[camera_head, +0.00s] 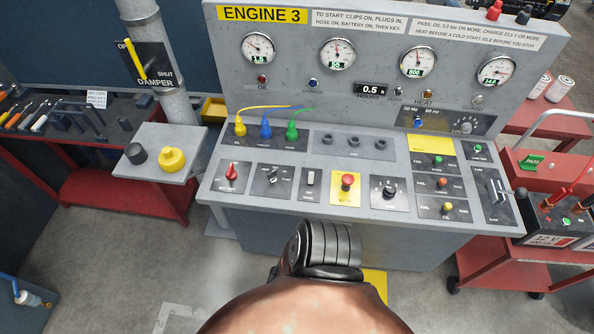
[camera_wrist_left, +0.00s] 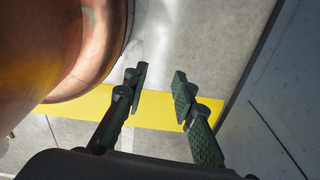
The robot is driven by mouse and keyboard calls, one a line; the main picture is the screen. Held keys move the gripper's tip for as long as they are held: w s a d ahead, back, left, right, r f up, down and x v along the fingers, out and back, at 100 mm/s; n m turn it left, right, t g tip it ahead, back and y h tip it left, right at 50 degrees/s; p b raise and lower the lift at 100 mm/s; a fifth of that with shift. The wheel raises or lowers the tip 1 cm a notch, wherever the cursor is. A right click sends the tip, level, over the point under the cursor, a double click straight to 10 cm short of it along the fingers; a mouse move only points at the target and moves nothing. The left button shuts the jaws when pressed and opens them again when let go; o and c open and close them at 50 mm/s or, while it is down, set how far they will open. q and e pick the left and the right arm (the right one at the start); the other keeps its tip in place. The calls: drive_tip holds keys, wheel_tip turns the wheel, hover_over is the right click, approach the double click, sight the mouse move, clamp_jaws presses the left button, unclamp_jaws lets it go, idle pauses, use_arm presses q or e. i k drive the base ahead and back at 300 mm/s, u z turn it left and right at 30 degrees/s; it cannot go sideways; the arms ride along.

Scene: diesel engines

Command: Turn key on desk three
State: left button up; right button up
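Desk three is the grey console (camera_head: 300,205) with a yellow ENGINE 3 sign (camera_head: 262,14). A small black and silver rotary switch (camera_head: 272,176), which may be the key, sits on the lower panel between a red rotary knob (camera_head: 231,172) and a toggle switch (camera_head: 311,178). Another black rotary knob (camera_head: 389,190) sits right of the red push button (camera_head: 347,181); I cannot tell for sure which holds the key. In the left wrist view my left gripper (camera_wrist_left: 159,79) is open and empty, over the floor beside a grey panel. Its fingers are not visible in the head view. My right gripper is not in view.
Yellow, blue and green plugs (camera_head: 265,130) are seated on the console. A damper lever (camera_head: 135,58) and a shelf with a yellow knob (camera_head: 172,159) stand left. A battery (camera_head: 553,222) on a red cart is at right.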

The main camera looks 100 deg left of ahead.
sight(272, 178)
drive_tip(key=i, duration=0.65)
drive_tip(key=u, duration=2.1)
